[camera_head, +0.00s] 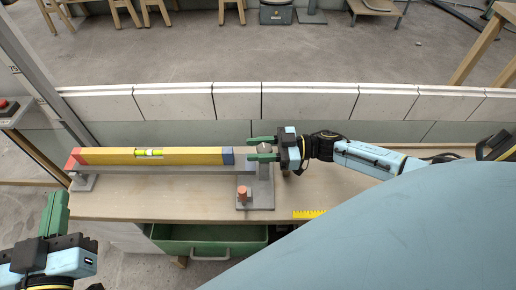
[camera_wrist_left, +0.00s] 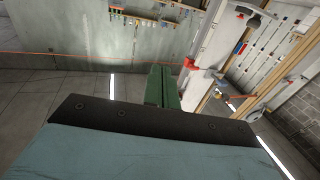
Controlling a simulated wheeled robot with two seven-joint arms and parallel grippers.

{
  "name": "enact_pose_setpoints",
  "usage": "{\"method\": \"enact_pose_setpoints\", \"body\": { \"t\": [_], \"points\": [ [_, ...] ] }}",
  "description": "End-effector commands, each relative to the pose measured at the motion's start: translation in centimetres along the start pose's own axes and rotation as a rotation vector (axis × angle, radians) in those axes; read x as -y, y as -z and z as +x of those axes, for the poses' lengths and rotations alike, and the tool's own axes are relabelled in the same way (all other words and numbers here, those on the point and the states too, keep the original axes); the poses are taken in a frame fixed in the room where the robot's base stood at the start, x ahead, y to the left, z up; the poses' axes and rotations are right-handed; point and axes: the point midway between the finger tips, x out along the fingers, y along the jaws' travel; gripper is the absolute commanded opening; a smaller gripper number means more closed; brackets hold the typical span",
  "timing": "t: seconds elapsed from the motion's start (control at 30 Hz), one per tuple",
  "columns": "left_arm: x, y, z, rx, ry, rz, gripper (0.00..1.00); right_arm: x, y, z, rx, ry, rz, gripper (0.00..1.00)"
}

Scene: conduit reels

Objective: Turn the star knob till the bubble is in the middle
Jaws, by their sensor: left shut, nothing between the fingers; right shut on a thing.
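A yellow spirit level (camera_head: 190,156) with a red left end and a blue right end lies along a grey bar on the bench. Its green vial (camera_head: 149,153) shows a pale patch near the middle; the bubble's exact place is too small to tell. My right gripper (camera_head: 263,149) is at the bar's right end, its green fingers shut on a small grey knob (camera_head: 265,147) atop the stand (camera_head: 262,190). The fingers partly hide the knob, so its star shape cannot be made out. My left gripper (camera_head: 56,212) is shut and empty, left of the bench; it also shows in the left wrist view (camera_wrist_left: 162,84).
An orange-topped peg (camera_head: 242,192) stands on the stand's base plate. A yellow scale (camera_head: 309,214) lies near the bench's front edge. A green drawer (camera_head: 209,240) is below. A low block wall (camera_head: 240,102) runs behind. The bench (camera_head: 150,205) is bare in front of the level.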

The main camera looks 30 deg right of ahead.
Motion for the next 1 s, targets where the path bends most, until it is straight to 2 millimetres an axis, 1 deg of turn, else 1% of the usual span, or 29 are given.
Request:
{"method": "enact_pose_setpoints", "body": {
  "t": [0.1, 0.2, 0.33, 0.5, 0.87, 0.9, 1.0],
  "points": [
    [-0.4, 1.6, 0.0, -0.110, -0.009, -0.005, 0.00, -0.1, -0.1, -0.1, 0.003, 0.058, -0.003, 0.15],
    [-0.6, 2.9, -0.1, -0.185, -0.014, -0.007, 0.00, 0.0, -0.1, 0.0, 0.003, 0.097, -0.003, 0.15],
    [-0.8, 4.0, -0.3, -0.252, -0.019, -0.011, 0.00, 0.1, -0.1, 0.0, 0.003, 0.129, -0.001, 0.15],
    [-0.9, 4.7, -0.5, -0.293, -0.022, -0.013, 0.00, 0.2, -0.1, 0.0, 0.003, 0.149, 0.000, 0.15],
    [-0.9, 4.8, -0.5, -0.300, -0.022, -0.013, 0.00, 0.2, 0.0, 0.0, 0.003, 0.153, 0.000, 0.15],
    [-0.9, 4.8, -0.5, -0.300, -0.022, -0.013, 0.00, 0.3, 0.0, 0.0, 0.003, 0.153, 0.000, 0.39],
    [-0.9, 4.8, -0.5, -0.299, -0.022, -0.013, 0.00, 0.3, 0.0, 0.0, 0.003, 0.153, 0.000, 0.52]
  ]
}}
